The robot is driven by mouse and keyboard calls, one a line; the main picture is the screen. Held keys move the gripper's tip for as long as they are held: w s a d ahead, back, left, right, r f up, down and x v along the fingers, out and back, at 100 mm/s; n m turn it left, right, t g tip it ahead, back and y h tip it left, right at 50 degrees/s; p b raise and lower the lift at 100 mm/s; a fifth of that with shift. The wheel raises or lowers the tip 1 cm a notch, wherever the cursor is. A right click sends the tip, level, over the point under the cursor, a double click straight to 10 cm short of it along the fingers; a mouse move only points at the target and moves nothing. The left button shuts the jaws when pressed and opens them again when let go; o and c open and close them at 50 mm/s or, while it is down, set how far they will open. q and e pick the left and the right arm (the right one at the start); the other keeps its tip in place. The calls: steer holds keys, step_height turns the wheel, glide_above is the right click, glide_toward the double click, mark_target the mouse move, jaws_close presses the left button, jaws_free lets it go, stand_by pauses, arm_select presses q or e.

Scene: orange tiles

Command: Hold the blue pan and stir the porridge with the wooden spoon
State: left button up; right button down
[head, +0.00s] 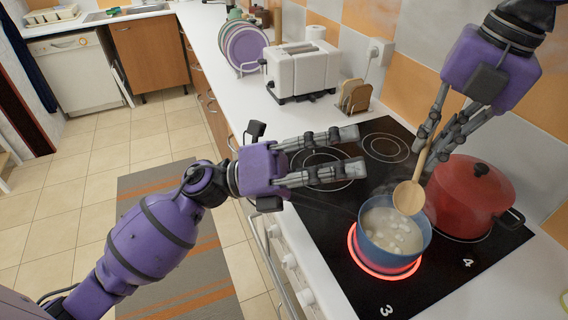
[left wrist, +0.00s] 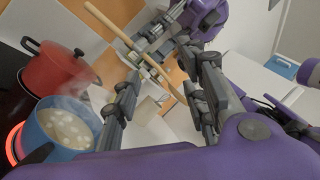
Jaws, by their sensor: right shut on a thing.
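The blue pan (head: 394,262) sits on the glowing front burner, with pale, lumpy porridge (head: 390,226) in it; the pan also shows in the left wrist view (left wrist: 48,140). My right gripper (head: 432,150) is shut on the wooden spoon (head: 409,197). The spoon hangs bowl down at the pan's back rim in the head view, and its bowl looks clear of the porridge. Its handle shows in the left wrist view (left wrist: 108,24). My left gripper (head: 358,151) is open and empty over the hob, up and left of the pan, not touching it.
A red lidded pot (head: 468,198) stands on the burner right behind the pan. The left burners (head: 330,167) are bare.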

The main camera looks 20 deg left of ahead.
arm_select(q)
steer(key=s+d+m+g+y, duration=0.2)
steer(key=s+m+g+y, duration=0.15)
steer(key=m, duration=0.25)
steer(key=m+t+y, duration=0.2)
steer(key=m+y, duration=0.7)
steer(key=y, duration=0.4)
glide_toward(306, 198)
steer(key=x, duration=1.1)
steer(key=shift+f, duration=0.1)
